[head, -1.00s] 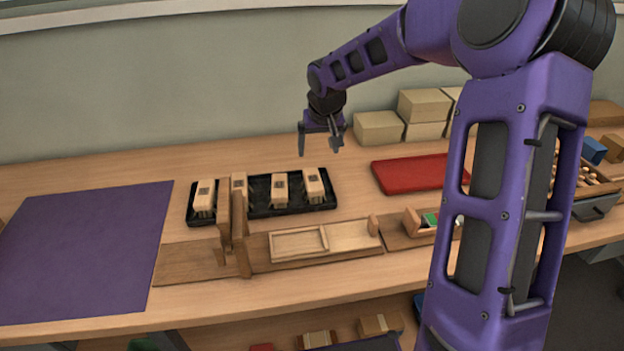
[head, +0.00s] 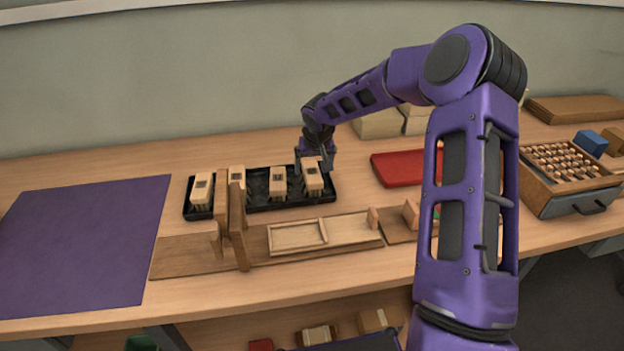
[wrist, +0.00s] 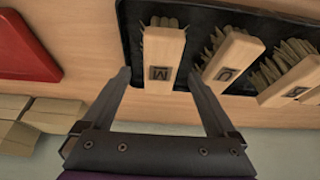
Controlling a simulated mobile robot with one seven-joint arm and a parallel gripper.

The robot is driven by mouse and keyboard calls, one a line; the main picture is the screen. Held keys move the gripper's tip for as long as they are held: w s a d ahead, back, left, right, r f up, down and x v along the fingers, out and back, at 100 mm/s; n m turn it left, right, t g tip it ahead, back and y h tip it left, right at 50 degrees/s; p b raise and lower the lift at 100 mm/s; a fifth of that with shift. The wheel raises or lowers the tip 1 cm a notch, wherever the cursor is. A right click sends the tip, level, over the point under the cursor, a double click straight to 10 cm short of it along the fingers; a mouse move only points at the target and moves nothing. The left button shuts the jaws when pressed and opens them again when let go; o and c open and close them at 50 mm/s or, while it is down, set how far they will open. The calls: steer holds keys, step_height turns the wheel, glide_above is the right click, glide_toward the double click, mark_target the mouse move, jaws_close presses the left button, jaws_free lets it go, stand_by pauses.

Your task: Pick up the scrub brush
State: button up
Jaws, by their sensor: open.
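Several scrub brushes with pale wooden blocks and bristles pointing down stand in a black tray (head: 258,205). The rightmost scrub brush (head: 313,181) is marked M in the wrist view (wrist: 163,60). My gripper (head: 314,172) is over the tray's right end at this brush. In the wrist view its open fingers (wrist: 160,76) lie either side of the M brush's near end, with visible gaps. Another brush (wrist: 232,58) is close beside the finger on the right. I cannot tell how far the fingertips reach down beside the block.
A wooden fixture with an upright post (head: 237,225) stands in front of the tray. A red tray (head: 405,169) lies to the right, with boxes (head: 380,124) behind. A purple mat (head: 80,245) covers the left. A drawer box of wooden pieces (head: 570,175) is far right.

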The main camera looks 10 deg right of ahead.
mark_target(312, 172)
steer(key=shift+x, duration=1.9)
steer(key=shift+f+b, duration=0.2)
steer(key=shift+b, duration=0.3)
jaws_close()
